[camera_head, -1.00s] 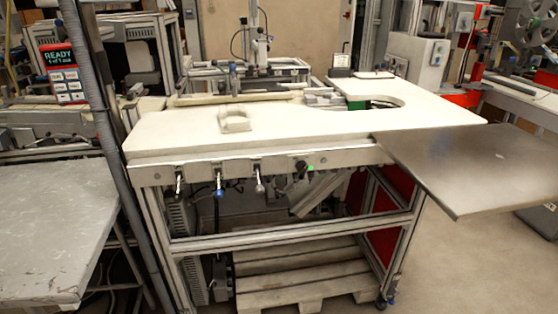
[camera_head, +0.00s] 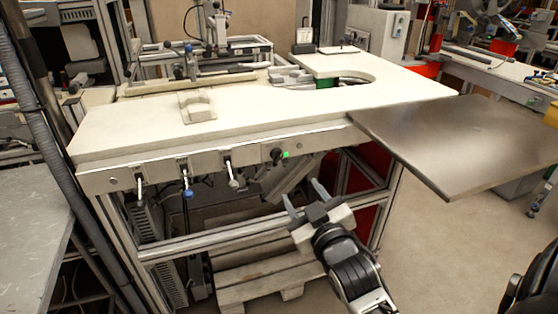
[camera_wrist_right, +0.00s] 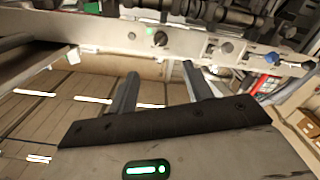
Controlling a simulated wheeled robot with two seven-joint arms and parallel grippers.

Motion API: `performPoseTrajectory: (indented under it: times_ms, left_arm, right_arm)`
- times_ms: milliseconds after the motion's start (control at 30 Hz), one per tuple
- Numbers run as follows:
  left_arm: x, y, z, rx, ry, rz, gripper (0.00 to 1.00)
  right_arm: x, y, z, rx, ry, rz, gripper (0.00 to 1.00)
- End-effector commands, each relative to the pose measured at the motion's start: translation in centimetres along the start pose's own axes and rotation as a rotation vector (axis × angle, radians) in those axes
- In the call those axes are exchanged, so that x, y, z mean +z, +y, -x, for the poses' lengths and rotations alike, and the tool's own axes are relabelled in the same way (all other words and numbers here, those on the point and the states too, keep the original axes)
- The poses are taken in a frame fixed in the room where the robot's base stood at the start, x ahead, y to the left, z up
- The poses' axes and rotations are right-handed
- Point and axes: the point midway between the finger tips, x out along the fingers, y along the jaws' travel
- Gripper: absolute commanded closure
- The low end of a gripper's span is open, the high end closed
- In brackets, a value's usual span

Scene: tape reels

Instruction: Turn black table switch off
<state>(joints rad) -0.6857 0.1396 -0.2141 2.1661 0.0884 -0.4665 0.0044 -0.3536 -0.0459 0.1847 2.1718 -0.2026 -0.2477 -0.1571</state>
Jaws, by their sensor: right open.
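The black table switch (camera_head: 276,156) sits on the pale front rail under the white table top, with a small green light just right of it. It also shows in the right wrist view as a dark knob (camera_wrist_right: 160,39) with a green spot by it. My right gripper (camera_head: 303,193) is open and empty, in front of the table frame, below and a little right of the switch, apart from it. In the right wrist view its two fingers (camera_wrist_right: 160,88) point toward the rail, below the switch. My left gripper is not in view.
The white table (camera_head: 240,110) has toggle levers along its rail left of the switch, one blue-tipped (camera_head: 187,190). A brown metal plate (camera_head: 455,150) juts out at the right. A grey bench (camera_head: 30,235) stands at the left. A wooden pallet (camera_head: 265,280) lies below.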

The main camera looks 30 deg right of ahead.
Motion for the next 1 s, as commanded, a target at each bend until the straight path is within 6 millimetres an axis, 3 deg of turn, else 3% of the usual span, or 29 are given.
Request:
performPoseTrajectory:
  times_ms: [300, 533, 733, 1000]
  left_arm:
    - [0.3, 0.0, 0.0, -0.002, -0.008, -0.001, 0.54]
    - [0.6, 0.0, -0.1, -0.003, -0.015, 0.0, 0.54]
    - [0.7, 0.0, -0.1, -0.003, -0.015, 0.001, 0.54]
    - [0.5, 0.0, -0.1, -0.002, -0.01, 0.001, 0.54]
  right_arm:
    - [-0.1, -0.1, -7.1, -0.002, 0.0, -0.002, 0.5]
    - [0.0, -0.1, -11.4, -0.003, -0.001, -0.003, 0.5]
    - [0.0, -0.1, -13.3, -0.003, -0.001, -0.002, 0.5]
    - [0.1, -0.1, -13.8, -0.004, -0.002, -0.003, 0.5]
